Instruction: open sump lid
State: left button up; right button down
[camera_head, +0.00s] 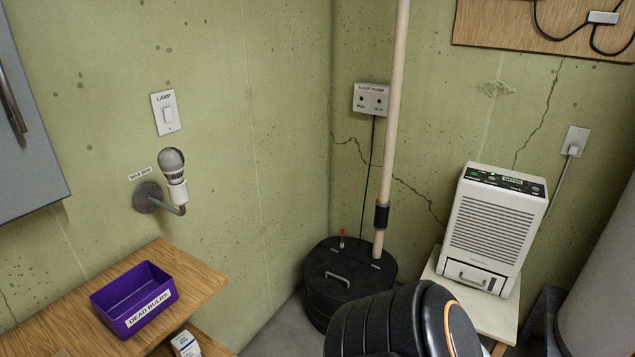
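The black round sump lid (325,262) lies flat and shut on the black sump basin (322,312) in the corner. A grey metal handle (337,279) is on the lid's near part. A small red-tipped upright piece (342,239) stands at its back. A pale vertical pipe (389,150) with a black coupling meets the lid's right side. A black ribbed part of my own body covers the basin's lower right edge. Neither of my grippers is in view.
A dehumidifier (492,225) stands on a pale stand (497,318) to the right. A purple dead-bulbs bin (135,298) sits on a wooden shelf (190,274) at left. A bulb in a wall lamp (173,175) juts out. A sump pump box (371,99) hangs above.

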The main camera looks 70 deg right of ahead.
aim_at(335, 276)
jog(key=z, duration=2.5)
jog(key=i, duration=0.4)
